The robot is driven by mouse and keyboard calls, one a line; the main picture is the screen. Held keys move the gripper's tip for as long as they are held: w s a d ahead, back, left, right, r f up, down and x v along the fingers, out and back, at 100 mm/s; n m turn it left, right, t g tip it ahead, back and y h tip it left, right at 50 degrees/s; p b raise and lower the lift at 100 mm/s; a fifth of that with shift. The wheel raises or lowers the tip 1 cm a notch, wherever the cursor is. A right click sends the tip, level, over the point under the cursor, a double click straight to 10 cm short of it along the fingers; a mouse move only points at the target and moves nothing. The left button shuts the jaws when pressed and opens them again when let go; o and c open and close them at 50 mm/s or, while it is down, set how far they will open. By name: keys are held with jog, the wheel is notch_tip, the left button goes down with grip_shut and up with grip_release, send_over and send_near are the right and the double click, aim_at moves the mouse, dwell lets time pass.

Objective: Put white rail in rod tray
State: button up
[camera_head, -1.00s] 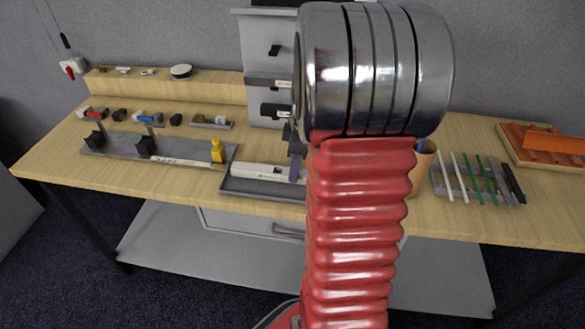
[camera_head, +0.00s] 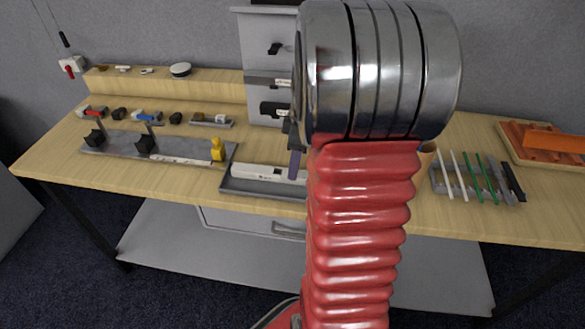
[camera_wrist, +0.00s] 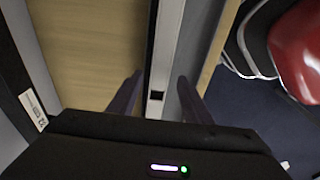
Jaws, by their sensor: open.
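The white rail (camera_head: 262,173) lies in a shallow dark grey tray (camera_head: 235,187) near the table's front edge. My arm hides its right end in the head view. In the wrist view the rail (camera_wrist: 166,45) runs lengthwise between the two fingers of my gripper (camera_wrist: 159,77). The fingers are open, one on each side, with visible gaps; their height above the tray is hard to tell. A dark finger (camera_head: 294,164) shows beside my arm in the head view. A grey tray with several white, green and dark rods (camera_head: 481,178), apparently the rod tray, stands to the right.
A grey fixture (camera_head: 125,147) with black blocks and a yellow piece is at left. A drawer cabinet (camera_head: 262,55) stands behind the rail. A partly hidden pot (camera_head: 428,154) is beside my arm. An orange-topped tray (camera_head: 550,142) is at far right.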

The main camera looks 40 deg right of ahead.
notch_tip(320, 180, up, 11)
jog(key=s, duration=0.1)
jog(key=shift+d+r, duration=0.15)
jog(key=shift+d, duration=0.25)
dwell(0.4)
jog(key=s+a+r+m+t+h, duration=0.1)
jog(key=a+r+m, duration=0.2)
jog(key=a, duration=1.2)
jog(key=s+a+f+m+t, duration=0.1)
jog(key=s+a+m, duration=0.1)
jog(key=s+a, duration=0.2)
jog(key=s+a+m+t, duration=0.2)
jog(key=s+a, duration=0.2)
jog(key=a, duration=0.6)
jog(key=shift+a+f+m, duration=0.15)
jog(key=shift+f+m, duration=0.15)
jog(key=shift+f, duration=0.1)
